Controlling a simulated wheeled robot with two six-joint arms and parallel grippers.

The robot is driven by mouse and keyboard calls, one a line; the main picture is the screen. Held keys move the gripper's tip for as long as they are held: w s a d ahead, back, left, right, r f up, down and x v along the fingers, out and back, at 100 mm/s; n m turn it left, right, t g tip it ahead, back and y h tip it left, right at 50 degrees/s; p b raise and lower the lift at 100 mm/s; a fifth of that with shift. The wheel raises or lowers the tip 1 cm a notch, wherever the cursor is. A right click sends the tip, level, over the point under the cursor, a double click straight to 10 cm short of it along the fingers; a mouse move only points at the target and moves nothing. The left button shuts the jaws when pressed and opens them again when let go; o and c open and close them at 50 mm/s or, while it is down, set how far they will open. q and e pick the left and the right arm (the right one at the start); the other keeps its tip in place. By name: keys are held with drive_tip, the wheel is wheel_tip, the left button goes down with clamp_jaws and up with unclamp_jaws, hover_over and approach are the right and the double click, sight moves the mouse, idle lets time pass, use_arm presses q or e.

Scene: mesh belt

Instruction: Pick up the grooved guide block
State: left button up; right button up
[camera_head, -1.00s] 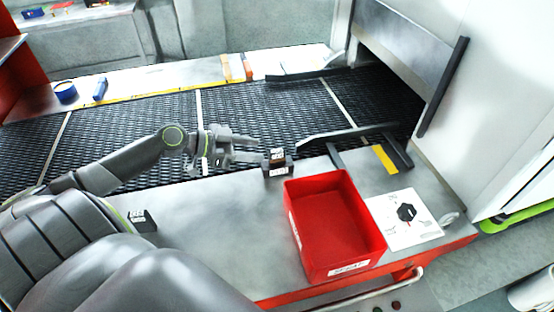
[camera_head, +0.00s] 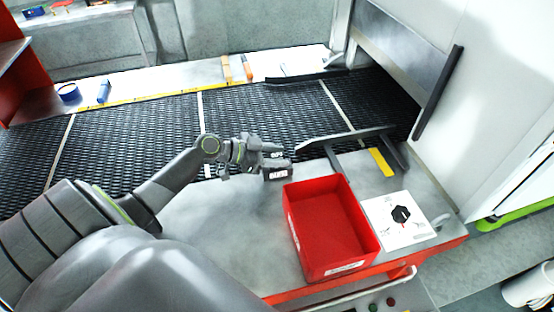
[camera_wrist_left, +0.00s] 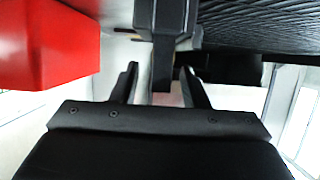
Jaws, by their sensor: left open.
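The grooved guide block (camera_head: 278,173) is a small dark block with white labels. It sits on the grey metal ledge beside the mesh belt, just behind the red bin. My left gripper (camera_head: 268,159) is at the block from the left, its fingers open and partly overlapping it in the head view. In the left wrist view, a dark block (camera_wrist_left: 165,25) with a narrower lower part shows ahead, in line with the gap between the open fingers (camera_wrist_left: 162,85). I cannot tell whether the fingers touch it. My right gripper is not in view.
The open red bin (camera_head: 365,238) stands on the ledge close to the block; its side also fills the upper left of the wrist view (camera_wrist_left: 50,45). A dark guide rail (camera_head: 345,138) reaches over the belt (camera_head: 130,130).

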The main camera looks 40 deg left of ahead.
use_arm(q)
drive_tip(key=shift+f, duration=0.1)
clamp_jaws()
idle(0.4)
